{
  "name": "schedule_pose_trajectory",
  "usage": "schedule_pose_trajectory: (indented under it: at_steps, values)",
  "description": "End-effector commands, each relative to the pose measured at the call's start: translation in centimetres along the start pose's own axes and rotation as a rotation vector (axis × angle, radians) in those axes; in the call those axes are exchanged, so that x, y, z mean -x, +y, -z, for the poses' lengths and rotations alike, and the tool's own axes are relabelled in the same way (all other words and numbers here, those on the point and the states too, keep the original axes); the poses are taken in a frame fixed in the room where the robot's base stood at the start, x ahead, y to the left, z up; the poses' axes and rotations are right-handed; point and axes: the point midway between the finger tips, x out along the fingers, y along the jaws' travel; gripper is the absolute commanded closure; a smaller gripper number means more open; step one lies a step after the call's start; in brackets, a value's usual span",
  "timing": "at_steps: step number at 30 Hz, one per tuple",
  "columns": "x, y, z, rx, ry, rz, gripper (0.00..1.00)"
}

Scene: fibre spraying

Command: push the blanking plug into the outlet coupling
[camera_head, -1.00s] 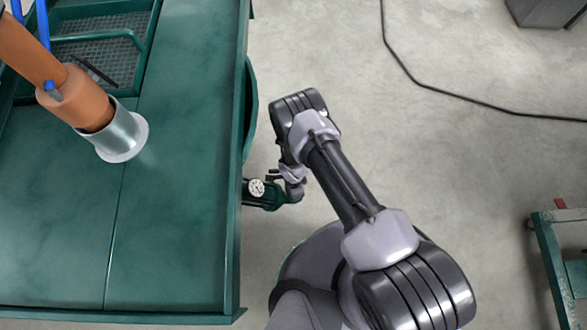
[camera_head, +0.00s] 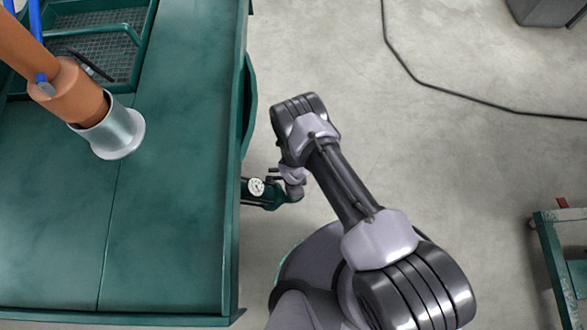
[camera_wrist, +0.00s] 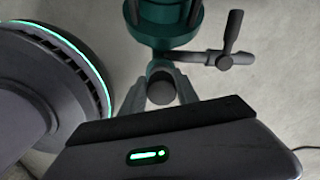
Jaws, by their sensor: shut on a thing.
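My gripper (camera_wrist: 160,92) is shut on the blanking plug (camera_wrist: 161,88), a dark grey round piece between the two fingers in the wrist view. Just beyond the plug is the green outlet coupling (camera_wrist: 159,67), below a larger green round body (camera_wrist: 167,25). The plug's far end is hidden, so I cannot tell whether it touches or enters the coupling. In the head view, my wrist hides most of my gripper and the plug, beside the green fitting (camera_head: 268,201) at the table's right side.
A dark lever valve (camera_wrist: 230,52) sticks out to the right of the coupling. A pressure gauge (camera_head: 257,187) sits on the fitting. The green table (camera_head: 170,200) is on the left, under an orange arm (camera_head: 75,95) with a metal cup. A cable (camera_head: 450,93) crosses the floor.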

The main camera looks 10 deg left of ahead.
Motion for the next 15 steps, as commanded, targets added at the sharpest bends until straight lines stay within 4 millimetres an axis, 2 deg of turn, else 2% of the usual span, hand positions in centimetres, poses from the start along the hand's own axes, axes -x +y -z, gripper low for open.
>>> schedule_pose_trajectory:
  at_steps: [13, 14, 15]
  values:
    - [-1.1, 0.0, 0.0, -0.001, 0.000, 0.000, 1.00]
    - [-1.1, -0.1, 0.0, -0.001, 0.000, 0.001, 0.60]
    - [-1.1, -0.1, 0.0, -0.001, 0.000, 0.001, 0.52]
